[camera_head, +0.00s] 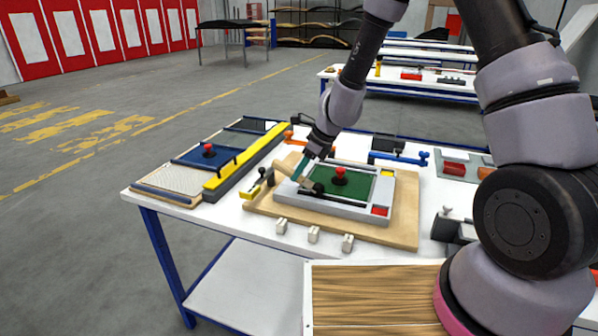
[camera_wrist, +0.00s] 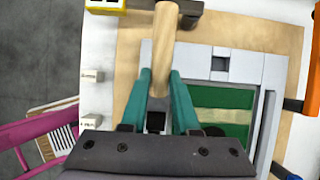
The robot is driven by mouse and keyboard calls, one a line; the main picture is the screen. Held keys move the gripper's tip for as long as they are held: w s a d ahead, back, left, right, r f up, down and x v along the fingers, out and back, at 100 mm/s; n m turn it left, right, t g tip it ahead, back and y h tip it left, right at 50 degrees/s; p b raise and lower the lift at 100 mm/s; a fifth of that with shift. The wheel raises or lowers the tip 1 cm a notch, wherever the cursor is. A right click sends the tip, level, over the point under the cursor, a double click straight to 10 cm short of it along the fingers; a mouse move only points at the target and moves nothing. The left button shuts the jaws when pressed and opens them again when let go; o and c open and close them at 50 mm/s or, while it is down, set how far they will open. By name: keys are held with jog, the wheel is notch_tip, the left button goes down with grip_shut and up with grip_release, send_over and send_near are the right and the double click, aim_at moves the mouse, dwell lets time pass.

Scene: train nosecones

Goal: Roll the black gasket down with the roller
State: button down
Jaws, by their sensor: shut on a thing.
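My gripper (camera_head: 301,168) is shut on a roller with a pale wooden handle (camera_head: 286,169), above the left part of a grey frame with a green panel (camera_head: 352,190). In the wrist view the handle (camera_wrist: 162,50) sits between the teal fingers of my gripper (camera_wrist: 161,80). The dark roller head (camera_head: 316,188) is low by the panel's left end; I cannot tell whether it touches. A black gasket strip (camera_head: 335,201) runs along the frame's near side. A red knob (camera_head: 340,173) stands on the panel.
The frame lies on a wooden board (camera_head: 402,220) on a white table. Several small pale blocks (camera_head: 314,234) stand at the near edge. Blue (camera_head: 400,158) and orange clamps are behind. A yellow bar (camera_head: 245,158) and a blue panel (camera_head: 207,156) lie left.

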aim_at(320, 186)
jog(key=shift+s+d, duration=0.1)
jog(key=shift+d, duration=0.15)
jog(key=shift+s+d, duration=0.2)
jog(key=shift+d, duration=0.45)
jog(key=shift+s+d, duration=0.1)
jog(key=shift+d, duration=0.15)
dwell(1.0)
jog(key=shift+s+d, duration=0.25)
jog(key=shift+d, duration=0.45)
jog(key=shift+s+d, duration=0.1)
jog(key=shift+d, duration=0.1)
dwell(1.1)
jog(key=shift+s+d, duration=0.3)
jog(key=shift+d, duration=0.6)
jog(key=shift+s+d, duration=0.1)
jog(key=shift+d, duration=0.25)
dwell(1.0)
jog(key=shift+s+d, duration=0.25)
jog(key=shift+d, duration=0.35)
dwell(1.0)
